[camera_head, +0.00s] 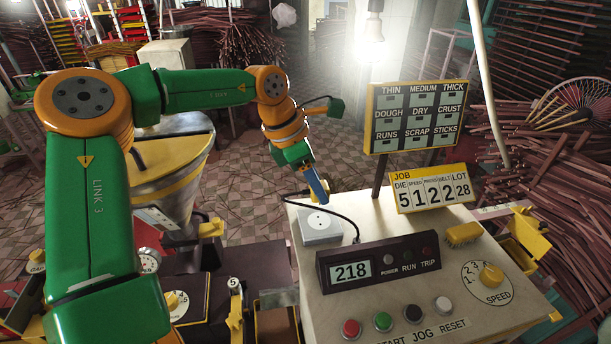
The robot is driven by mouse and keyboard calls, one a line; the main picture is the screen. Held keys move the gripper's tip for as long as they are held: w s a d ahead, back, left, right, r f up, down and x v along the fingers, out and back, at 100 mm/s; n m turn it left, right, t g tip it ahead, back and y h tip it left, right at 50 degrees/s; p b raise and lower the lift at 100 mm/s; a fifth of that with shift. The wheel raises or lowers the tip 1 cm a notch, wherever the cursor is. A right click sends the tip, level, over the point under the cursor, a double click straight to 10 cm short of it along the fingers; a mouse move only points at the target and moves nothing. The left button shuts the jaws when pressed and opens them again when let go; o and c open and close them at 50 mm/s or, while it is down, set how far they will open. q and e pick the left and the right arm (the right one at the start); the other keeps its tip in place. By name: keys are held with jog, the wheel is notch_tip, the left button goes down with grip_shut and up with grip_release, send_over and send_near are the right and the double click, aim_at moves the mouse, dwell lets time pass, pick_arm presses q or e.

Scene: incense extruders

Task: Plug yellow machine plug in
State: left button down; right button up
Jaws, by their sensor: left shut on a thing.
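My left arm comes in from the left and reaches over to the control bench. Its gripper (319,191) points down, with blue fingers close together just above a pale grey socket box (320,227). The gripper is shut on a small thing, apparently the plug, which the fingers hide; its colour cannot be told. A black cable (349,219) runs past the fingertips, with one end going down behind the black meter box. I cannot tell whether the plug touches the socket. My right gripper is out of view.
The bench top (458,290) bears the meter box (378,262) reading 218, a yellow brush (463,233), coloured buttons and a speed knob (490,275). A post holds the word board (417,117) behind the job sign (432,189). A yellow-topped hopper (170,170) stands left.

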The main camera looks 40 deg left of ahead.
aim_at(324, 220)
pick_arm(q)
jog(key=shift+w+d+f, duration=0.1)
jog(key=shift+w+d, duration=0.15)
jog(key=shift+w, duration=0.15)
jog(key=shift+f, duration=0.1)
jog(key=shift+s+a+f+b, duration=0.1)
jog(key=shift+s+f+b, duration=0.05)
jog(key=shift+f+b, duration=0.25)
jog(key=shift+s+a+f+b, duration=0.1)
jog(key=shift+s+f+b, duration=0.05)
jog(key=shift+f+b, duration=0.25)
notch_tip(324, 220, down, 3)
jog(key=b, duration=0.2)
jog(key=shift+w+d+f+b, duration=0.1)
jog(key=shift+w+f+b, duration=0.05)
jog(key=shift+b, duration=0.15)
jog(key=shift+f, duration=0.35)
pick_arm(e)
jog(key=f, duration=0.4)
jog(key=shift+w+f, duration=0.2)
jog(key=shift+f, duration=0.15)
pick_arm(q)
jog(key=shift+b, duration=0.5)
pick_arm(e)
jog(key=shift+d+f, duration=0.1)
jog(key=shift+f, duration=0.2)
